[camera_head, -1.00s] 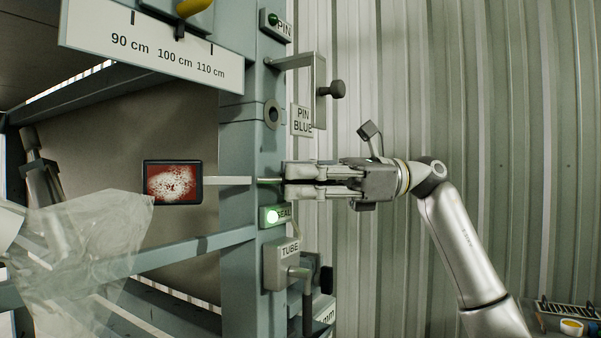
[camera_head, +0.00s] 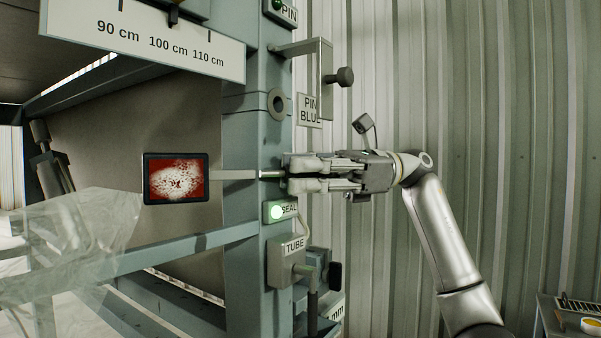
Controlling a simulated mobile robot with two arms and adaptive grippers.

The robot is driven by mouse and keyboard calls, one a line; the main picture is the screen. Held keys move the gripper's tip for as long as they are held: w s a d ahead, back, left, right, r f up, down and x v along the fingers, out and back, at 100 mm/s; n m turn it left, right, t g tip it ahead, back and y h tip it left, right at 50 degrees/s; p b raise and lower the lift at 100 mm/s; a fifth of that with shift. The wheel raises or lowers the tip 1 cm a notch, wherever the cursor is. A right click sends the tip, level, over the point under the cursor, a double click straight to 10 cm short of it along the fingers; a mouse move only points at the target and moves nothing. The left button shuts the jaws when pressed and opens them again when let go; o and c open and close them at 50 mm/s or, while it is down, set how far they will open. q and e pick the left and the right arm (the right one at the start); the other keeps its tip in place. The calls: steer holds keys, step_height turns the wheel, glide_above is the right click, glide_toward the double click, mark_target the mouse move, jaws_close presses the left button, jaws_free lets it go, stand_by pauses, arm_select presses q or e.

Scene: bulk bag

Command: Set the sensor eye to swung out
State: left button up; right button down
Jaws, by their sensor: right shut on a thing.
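The sensor eye seems to be the black-framed square (camera_head: 176,178) with a red face dusted white, on a flat pale arm (camera_head: 235,174) left of the grey-green post. A short metallic rod (camera_head: 270,174) shows on the post's right, level with that arm. My right gripper (camera_head: 288,172) comes in from the right and is shut on the rod's end. The jaws hide the held end.
The post (camera_head: 245,120) carries a PIN BLUE bracket (camera_head: 318,80) above the gripper and a TUBE box (camera_head: 285,262) below. A clear plastic bag (camera_head: 70,240) hangs at left. A corrugated wall (camera_head: 500,130) stands behind my right arm.

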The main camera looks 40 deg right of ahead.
steer(key=c, duration=1.4)
jaws_free()
steer(key=shift+d+r, duration=0.15)
steer(key=shift+r, duration=0.15)
steer(key=shift+o, duration=0.2)
steer(key=v, duration=1.1)
steer(key=shift+d+f, duration=0.3)
steer(key=shift+d, duration=0.1)
